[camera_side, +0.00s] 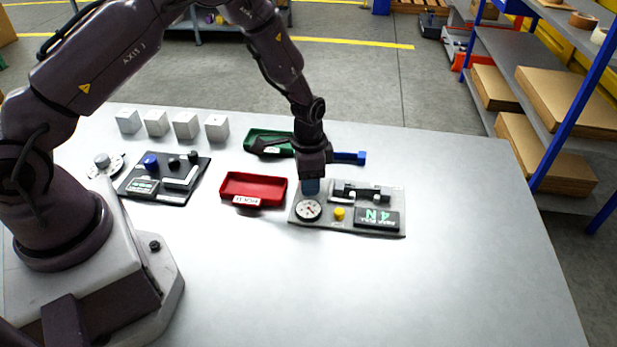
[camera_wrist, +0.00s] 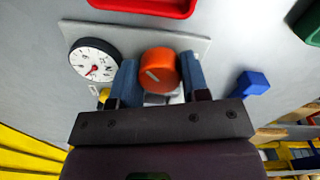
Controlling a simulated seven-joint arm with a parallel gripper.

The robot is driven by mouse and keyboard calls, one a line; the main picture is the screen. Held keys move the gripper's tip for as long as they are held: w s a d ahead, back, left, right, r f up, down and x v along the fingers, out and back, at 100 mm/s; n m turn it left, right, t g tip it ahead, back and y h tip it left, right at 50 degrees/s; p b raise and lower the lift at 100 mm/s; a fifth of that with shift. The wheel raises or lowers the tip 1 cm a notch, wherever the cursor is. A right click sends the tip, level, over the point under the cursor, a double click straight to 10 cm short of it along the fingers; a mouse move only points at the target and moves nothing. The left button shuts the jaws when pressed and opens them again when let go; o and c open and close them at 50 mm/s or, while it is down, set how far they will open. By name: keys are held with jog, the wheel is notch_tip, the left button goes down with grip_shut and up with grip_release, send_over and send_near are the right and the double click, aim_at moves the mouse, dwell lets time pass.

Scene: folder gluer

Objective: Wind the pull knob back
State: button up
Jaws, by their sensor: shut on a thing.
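The pull knob appears as an orange round knob (camera_wrist: 158,66) with a pale mark on its face in the wrist view. It sits between the two blue fingers of my gripper (camera_wrist: 157,82), which is shut on it. In the side view my gripper (camera_side: 311,187) points down at the left part of a grey panel (camera_side: 358,195) and hides the knob. The panel carries a round white dial (camera_side: 308,210) with a red needle, a yellow button (camera_side: 339,213) and a dark display (camera_side: 376,218) with green characters. The dial (camera_wrist: 94,62) also shows in the wrist view, left of the knob.
A red tray (camera_side: 253,188) stands left of the panel, and a green tray (camera_side: 268,137) lies behind. A blue block-ended part (camera_side: 350,157) lies behind the panel. A black panel (camera_side: 163,183) and several pale cubes (camera_side: 186,125) are farther left. The table's front right is clear.

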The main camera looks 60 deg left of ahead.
jog(key=n, duration=0.4)
jog(key=shift+n, duration=2.4)
jog(key=o, duration=0.7)
jog(key=shift+c, duration=0.2)
notch_tip(320, 180, up, 13)
jog(key=shift+a, duration=0.15)
jog(key=shift+s, duration=0.1)
